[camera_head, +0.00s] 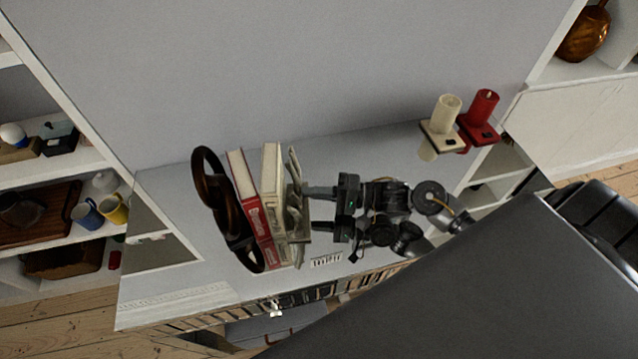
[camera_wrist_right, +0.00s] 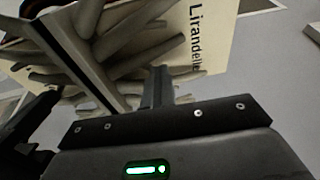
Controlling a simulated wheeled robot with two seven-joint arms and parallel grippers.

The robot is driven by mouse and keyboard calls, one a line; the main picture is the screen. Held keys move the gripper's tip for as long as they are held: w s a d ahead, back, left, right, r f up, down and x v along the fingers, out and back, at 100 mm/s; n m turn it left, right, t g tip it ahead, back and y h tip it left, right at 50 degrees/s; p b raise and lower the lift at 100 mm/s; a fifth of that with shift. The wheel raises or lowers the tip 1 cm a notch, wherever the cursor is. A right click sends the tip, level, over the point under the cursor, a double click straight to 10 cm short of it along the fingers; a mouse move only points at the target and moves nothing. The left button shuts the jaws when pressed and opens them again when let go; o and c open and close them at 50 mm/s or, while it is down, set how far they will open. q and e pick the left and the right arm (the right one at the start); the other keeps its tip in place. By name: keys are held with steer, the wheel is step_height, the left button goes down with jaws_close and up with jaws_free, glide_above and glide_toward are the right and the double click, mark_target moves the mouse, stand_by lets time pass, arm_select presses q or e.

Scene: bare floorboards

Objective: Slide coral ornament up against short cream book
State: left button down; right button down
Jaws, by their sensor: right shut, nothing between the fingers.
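The coral ornament (camera_head: 295,203) is a pale grey-beige branching piece on a flat base. It stands just right of the cream book (camera_head: 271,182) in the head view. In the right wrist view, the coral (camera_wrist_right: 112,42) covers part of the book (camera_wrist_right: 208,30); I cannot tell whether they touch. My right gripper (camera_head: 307,191) is shut and empty, its fingertips close to the coral's right side; contact is unclear. What looks like my left gripper (camera_head: 315,227) lies alongside, below it in the head view, pointing the same way; its jaws are unclear.
A red book (camera_head: 254,215) and a dark brown looped ornament (camera_head: 209,180) stand left of the cream book. Cream (camera_head: 446,110) and red (camera_head: 484,103) cylindrical holders are at the back right. The grey top (camera_head: 165,215) is clear at left; its front edge is near the books.

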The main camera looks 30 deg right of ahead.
steer(key=shift+s+a, duration=0.15)
steer(key=shift+a, duration=0.1)
steer(key=shift+d, duration=0.1)
steer(key=shift+d, duration=0.35)
steer(key=d, duration=0.1)
steer(key=w+d+p, duration=0.1)
steer(key=d, duration=0.1)
steer(key=shift+r, duration=0.1)
steer(key=b+v, duration=0.2)
steer(key=v, duration=0.6)
steer(key=shift+s+d, duration=0.2)
steer(key=shift+v, duration=0.8)
